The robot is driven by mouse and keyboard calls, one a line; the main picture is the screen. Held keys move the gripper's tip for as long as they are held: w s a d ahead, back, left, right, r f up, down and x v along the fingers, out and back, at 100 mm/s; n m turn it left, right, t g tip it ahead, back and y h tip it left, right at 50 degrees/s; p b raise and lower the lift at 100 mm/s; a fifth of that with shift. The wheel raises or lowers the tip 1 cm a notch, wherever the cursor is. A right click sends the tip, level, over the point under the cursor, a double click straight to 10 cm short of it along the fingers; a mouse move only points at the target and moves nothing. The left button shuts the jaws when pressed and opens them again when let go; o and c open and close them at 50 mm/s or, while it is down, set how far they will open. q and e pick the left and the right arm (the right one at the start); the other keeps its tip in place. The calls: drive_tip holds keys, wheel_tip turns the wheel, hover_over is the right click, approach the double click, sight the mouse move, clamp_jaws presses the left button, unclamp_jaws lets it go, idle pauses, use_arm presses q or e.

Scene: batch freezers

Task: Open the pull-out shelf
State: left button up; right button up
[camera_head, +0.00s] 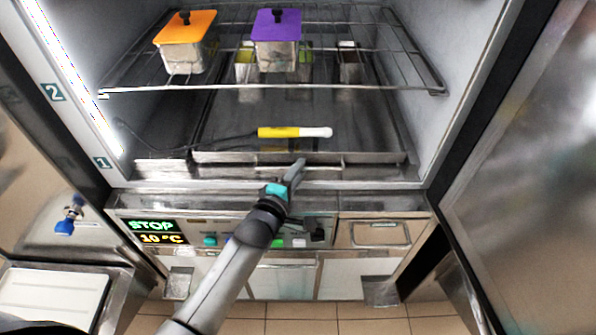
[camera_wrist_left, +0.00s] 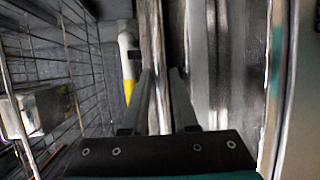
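The pull-out shelf (camera_head: 372,157) is a flat metal tray low in the open freezer, with a raised front rim. It appears pushed in. My left gripper (camera_head: 298,168) is at the middle of that front rim. In the left wrist view, my left gripper's fingers (camera_wrist_left: 162,80) are apart, one on each side of the shelf's rim (camera_wrist_left: 154,40), with a gap still visible beside it. Whether a finger touches the rim cannot be told. My right gripper is not in view.
A yellow and white probe (camera_head: 292,132) with a dark cable lies on the shelf. A wire rack (camera_head: 340,88) above holds an orange-lidded container (camera_head: 185,45) and a purple-lidded one (camera_head: 277,40). The freezer door (camera_head: 525,170) stands open at right. A control panel (camera_head: 185,233) is below.

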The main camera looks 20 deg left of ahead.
use_arm(q)
clamp_jaws()
idle(1.3)
